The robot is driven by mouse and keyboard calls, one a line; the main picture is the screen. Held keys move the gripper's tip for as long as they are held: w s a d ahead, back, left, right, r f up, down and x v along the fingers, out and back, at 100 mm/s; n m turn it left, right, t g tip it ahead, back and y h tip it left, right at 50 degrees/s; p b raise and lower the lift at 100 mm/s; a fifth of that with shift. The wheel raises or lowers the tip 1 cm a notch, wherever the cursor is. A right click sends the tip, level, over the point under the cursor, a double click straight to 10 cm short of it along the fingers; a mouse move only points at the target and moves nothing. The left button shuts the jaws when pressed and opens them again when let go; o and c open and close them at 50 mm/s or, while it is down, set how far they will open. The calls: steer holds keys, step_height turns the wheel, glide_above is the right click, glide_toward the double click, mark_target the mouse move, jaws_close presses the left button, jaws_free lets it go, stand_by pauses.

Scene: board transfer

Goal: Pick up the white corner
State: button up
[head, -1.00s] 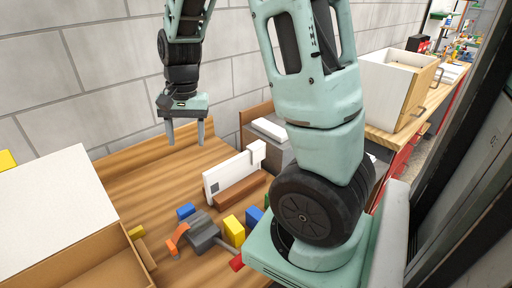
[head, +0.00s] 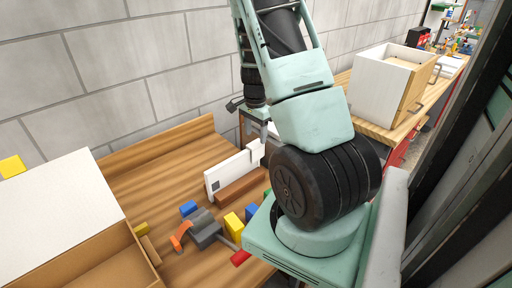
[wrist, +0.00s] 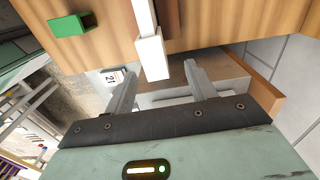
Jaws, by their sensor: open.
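The white corner (head: 232,171) is a thin white board standing on edge on the wooden table, with a thicker raised end at the right. In the wrist view its white end (wrist: 153,57) points down toward my gripper (wrist: 161,84). My gripper is open, its two fingers apart and empty. The white end lies just beyond the fingertips, roughly between them in the picture, and I cannot tell the exact gap.
A brown block (head: 241,187) lies along the board's front. A green block (wrist: 70,25) shows in the wrist view. A large open box (head: 75,225) stands at left; a white cabinet (head: 385,80) stands at back right.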

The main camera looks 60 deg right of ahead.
mark_target(255, 143)
steer(key=shift+f, duration=0.7)
steer(key=shift+s+a+f+p, duration=0.15)
steer(key=shift+a+f+p, duration=0.05)
steer(key=shift+f+p, duration=0.35)
steer(key=f, duration=0.1)
steer(key=f+p, duration=0.1)
steer(key=f, duration=0.1)
steer(key=shift+s+a+f, duration=0.15)
steer(key=shift+a, duration=0.15)
steer(key=shift+f, duration=0.5)
steer(key=c, duration=1.1)
steer(key=shift+r, duration=0.15)
step_height(255, 143, up, 9)
steer(key=shift+r+b, duration=0.2)
steer(key=shift+b, duration=0.85)
steer(key=shift+w+a+f+b, duration=0.1)
steer(key=shift+a+f+b, duration=0.05)
steer(key=shift+f+b, duration=0.5)
steer(key=shift+w+a+f+b, duration=0.15)
steer(key=shift+f+b, duration=0.25)
steer(key=shift+f, duration=0.45)
